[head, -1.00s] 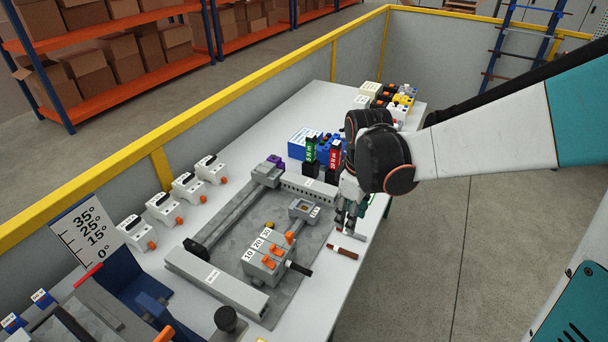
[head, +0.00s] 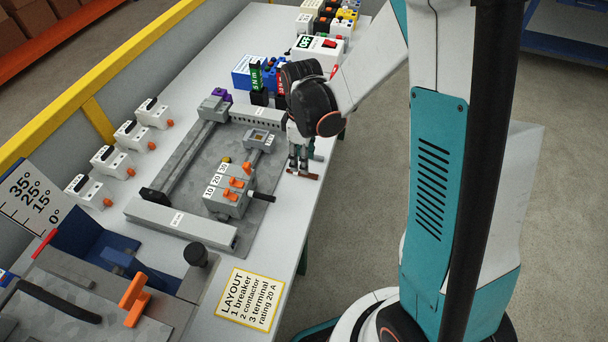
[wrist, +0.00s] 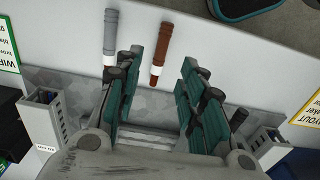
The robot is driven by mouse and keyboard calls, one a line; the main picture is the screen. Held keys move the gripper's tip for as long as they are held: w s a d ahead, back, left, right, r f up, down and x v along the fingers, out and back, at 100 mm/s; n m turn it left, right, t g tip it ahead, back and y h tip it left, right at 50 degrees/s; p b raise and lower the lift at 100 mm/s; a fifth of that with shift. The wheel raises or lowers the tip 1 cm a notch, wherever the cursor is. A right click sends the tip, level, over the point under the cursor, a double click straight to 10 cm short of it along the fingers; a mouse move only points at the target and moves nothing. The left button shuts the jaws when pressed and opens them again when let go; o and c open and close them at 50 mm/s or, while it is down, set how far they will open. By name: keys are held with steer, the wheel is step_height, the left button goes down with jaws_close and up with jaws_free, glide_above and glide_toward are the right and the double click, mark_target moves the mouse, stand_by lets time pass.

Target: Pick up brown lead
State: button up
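The brown lead (wrist: 161,52) lies on the white table, with a pale band at its lower end in the wrist view. In the head view the brown lead (head: 303,175) shows right under my gripper (head: 299,160), near the table's right edge. My gripper (wrist: 155,80) is open and empty, its green-padded fingers pointing down at the table. I cannot tell the height left between fingertips and lead.
A grey lead (wrist: 110,38) lies to the left of the brown one, near the left finger. A grey mounting plate (head: 185,178) with rails and a breaker block (head: 229,190) with a black lead (head: 262,196) is beside my gripper.

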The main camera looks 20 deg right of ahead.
steer(key=f, duration=0.2)
steer(key=f+b, duration=0.1)
steer(key=f, duration=0.2)
steer(key=shift+s+d+f+b, duration=0.1)
steer(key=shift+d+b, duration=0.1)
steer(key=shift+b, duration=0.1)
steer(key=shift+c, duration=0.6)
jaws_close()
